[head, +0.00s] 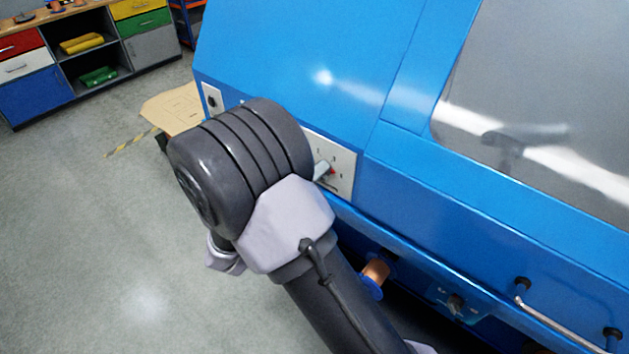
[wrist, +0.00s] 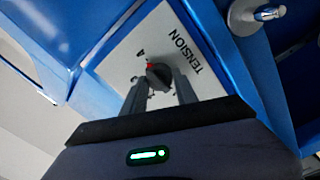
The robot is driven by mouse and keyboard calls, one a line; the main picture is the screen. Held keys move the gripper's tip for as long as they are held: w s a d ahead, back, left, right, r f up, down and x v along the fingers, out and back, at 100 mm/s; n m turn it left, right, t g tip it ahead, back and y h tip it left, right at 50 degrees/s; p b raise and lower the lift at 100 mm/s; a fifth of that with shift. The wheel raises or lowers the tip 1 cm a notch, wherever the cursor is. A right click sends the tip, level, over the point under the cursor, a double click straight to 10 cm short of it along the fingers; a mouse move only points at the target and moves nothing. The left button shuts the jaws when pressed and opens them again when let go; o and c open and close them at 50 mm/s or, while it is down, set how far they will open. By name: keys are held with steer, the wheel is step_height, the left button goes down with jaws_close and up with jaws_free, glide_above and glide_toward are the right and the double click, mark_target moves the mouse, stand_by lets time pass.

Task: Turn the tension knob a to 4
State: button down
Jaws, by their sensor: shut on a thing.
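The scale numbers are mostly hidden or too small to read there. In the head view the plate (head: 345,172) shows beside my arm, with a bit of red near the fingertip; my arm hides most of the gripper.
The blue machine (head: 290,60) fills the right side, with a window (head: 540,90). A cardboard box (head: 175,108) lies behind my arm. The floor at left is clear.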

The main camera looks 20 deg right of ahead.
steer(key=shift+m, duration=0.5)
steer(key=c, duration=0.9)
jaws_free()
steer(key=shift+c, duration=0.2)
steer(key=p+v, duration=0.4)
steer(key=v, duration=1.3)
steer(key=shift+a, duration=0.15)
steer(key=shift+s, duration=0.1)
